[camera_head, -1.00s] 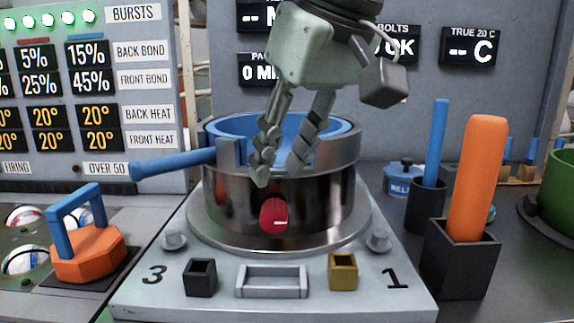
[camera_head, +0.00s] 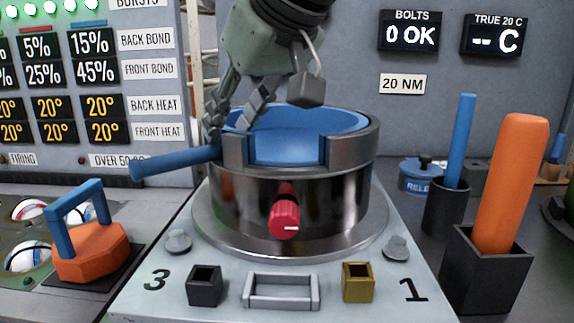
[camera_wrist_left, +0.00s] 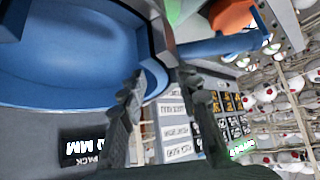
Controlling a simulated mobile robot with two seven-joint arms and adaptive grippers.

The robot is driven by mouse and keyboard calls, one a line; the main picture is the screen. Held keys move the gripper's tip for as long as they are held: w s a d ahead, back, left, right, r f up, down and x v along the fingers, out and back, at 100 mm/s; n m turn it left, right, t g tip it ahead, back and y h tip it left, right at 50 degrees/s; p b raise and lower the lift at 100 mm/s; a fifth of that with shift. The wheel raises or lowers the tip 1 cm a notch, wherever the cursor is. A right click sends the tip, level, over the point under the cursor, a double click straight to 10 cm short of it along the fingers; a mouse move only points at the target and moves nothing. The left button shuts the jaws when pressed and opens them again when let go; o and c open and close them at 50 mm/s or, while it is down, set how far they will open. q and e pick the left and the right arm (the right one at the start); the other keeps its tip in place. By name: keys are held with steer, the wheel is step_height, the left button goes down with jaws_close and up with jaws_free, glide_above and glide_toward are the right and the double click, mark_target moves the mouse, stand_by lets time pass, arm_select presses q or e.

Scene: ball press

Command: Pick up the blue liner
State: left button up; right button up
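The blue liner (camera_head: 290,142) sits inside the metal ring of the press (camera_head: 330,195). A blue handle (camera_head: 178,162) sticks out to the left of the ring. My left gripper (camera_head: 228,125) points down at the ring's left rim, by the inner end of the handle. Its fingers are apart. In the left wrist view the gripper (camera_wrist_left: 160,75) has part of the liner (camera_wrist_left: 70,55) and the ring wall between or behind its fingertips; I cannot tell whether they touch. The handle also shows there (camera_wrist_left: 220,44). My right gripper is not in view.
A red knob (camera_head: 284,218) is on the ring's front. An orange block with a blue handle (camera_head: 90,250) stands at left. An orange rod (camera_head: 510,180) and a blue rod (camera_head: 460,140) stand in dark holders at right. A panel with displays (camera_head: 80,80) rises behind left.

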arm_select(q)
jaws_close()
stand_by(0.3)
steer(key=shift+r, duration=0.15)
